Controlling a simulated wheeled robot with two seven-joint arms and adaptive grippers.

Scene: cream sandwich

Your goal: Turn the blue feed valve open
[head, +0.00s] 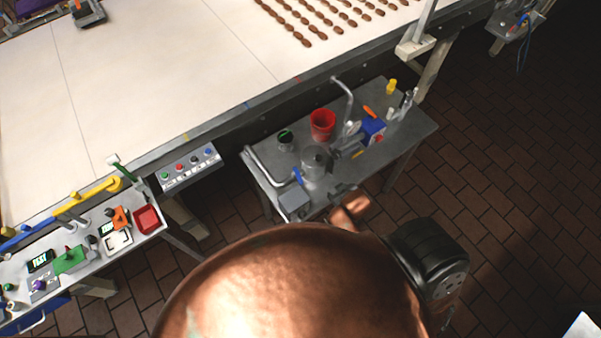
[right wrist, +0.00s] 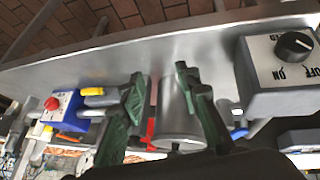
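The blue feed valve handle (head: 297,176) is a small blue lever at the left part of the small grey table, beside a metal cylinder (head: 315,160). In the right wrist view a bit of blue (right wrist: 238,132) shows beside the right-hand finger, mostly hidden. My right gripper (right wrist: 166,100) is open, with its green fingers apart and the metal cylinder (right wrist: 178,125) seen between them. I cannot tell whether they touch it. In the head view my right gripper (head: 342,190) is small and dark, at the table's near edge. My left gripper is not in view.
A switch box (right wrist: 285,70) marked ON and OFF stands close to the right-hand finger. A red bucket (head: 322,124), a green-topped cup (head: 285,136), a bent pipe (head: 268,170) and a blue box with a red button (head: 373,130) crowd the table. A conveyor (head: 150,70) lies behind.

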